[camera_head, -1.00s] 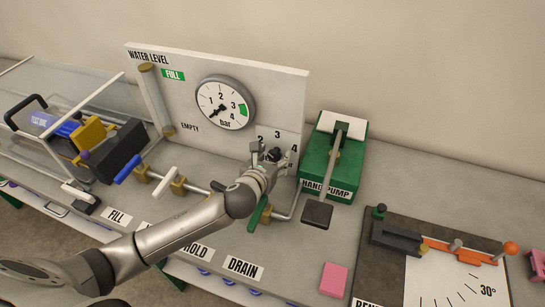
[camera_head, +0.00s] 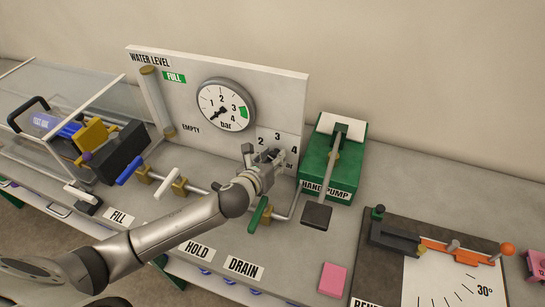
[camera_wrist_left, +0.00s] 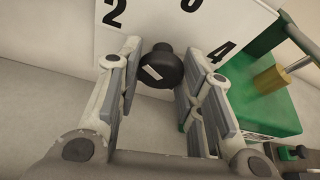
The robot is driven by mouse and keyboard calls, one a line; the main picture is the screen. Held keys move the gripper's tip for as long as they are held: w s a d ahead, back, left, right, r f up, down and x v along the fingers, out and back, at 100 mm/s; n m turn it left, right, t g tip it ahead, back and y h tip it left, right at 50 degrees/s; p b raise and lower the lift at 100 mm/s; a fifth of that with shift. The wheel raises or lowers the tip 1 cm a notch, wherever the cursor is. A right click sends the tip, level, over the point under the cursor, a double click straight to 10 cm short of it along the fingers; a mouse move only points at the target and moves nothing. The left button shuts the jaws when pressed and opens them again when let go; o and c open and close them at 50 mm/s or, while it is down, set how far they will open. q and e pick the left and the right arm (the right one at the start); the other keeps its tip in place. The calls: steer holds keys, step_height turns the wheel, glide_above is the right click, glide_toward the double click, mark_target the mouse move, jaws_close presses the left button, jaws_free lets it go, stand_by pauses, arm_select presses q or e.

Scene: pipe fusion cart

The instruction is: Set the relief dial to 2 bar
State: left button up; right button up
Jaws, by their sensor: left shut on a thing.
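The relief dial is a round black knob (camera_wrist_left: 162,68) with a white mark, on a white plate (camera_head: 291,137) printed 2, 3 and 4. In the wrist view the mark lies on the knob's lower left side. In the head view my left gripper (camera_head: 268,157) covers most of the knob. My left gripper also shows in the wrist view (camera_wrist_left: 155,75), shut on the knob, one finger on each side. The round pressure gauge (camera_head: 226,105) on the white panel has its needle pointing to the lower left. My right gripper is not in view.
The green hand pump (camera_head: 332,158) with its long lever stands just right of the dial. A green drain handle (camera_head: 258,215) is close below my left wrist. A pink block (camera_head: 333,280) and a bending plate (camera_head: 440,265) lie at the right front.

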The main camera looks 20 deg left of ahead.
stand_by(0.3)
arm_select(q)
steer(key=o, duration=1)
steer(key=shift+s, duration=0.1)
steer(key=v, duration=1.2)
steer(key=shift+a, duration=0.1)
steer(key=shift+f, duration=0.1)
